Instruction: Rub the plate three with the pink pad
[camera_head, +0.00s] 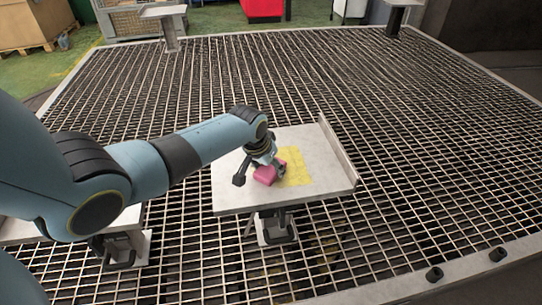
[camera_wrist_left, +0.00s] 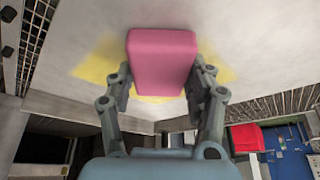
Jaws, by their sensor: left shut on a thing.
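The pink pad (camera_head: 265,175) is a small rounded block. My left gripper (camera_head: 271,171) is shut on it, and the pad also shows between the two fingers in the left wrist view (camera_wrist_left: 162,60). The gripper holds the pad over the pale plate (camera_head: 235,197), by the left side of a yellow patch (camera_head: 298,166) on its top. In the wrist view the yellow patch (camera_wrist_left: 98,62) shows on both sides of the pad. I cannot tell whether the pad touches the plate. No number shows on the plate. My right gripper is out of view.
The plate has a raised wall (camera_head: 338,150) along its right edge and stands on a post above a metal grating (camera_head: 430,130). Another plate (camera_head: 128,218) is at the lower left, partly behind my arm. A further plate (camera_head: 163,11) stands at the back. The grating at right is clear.

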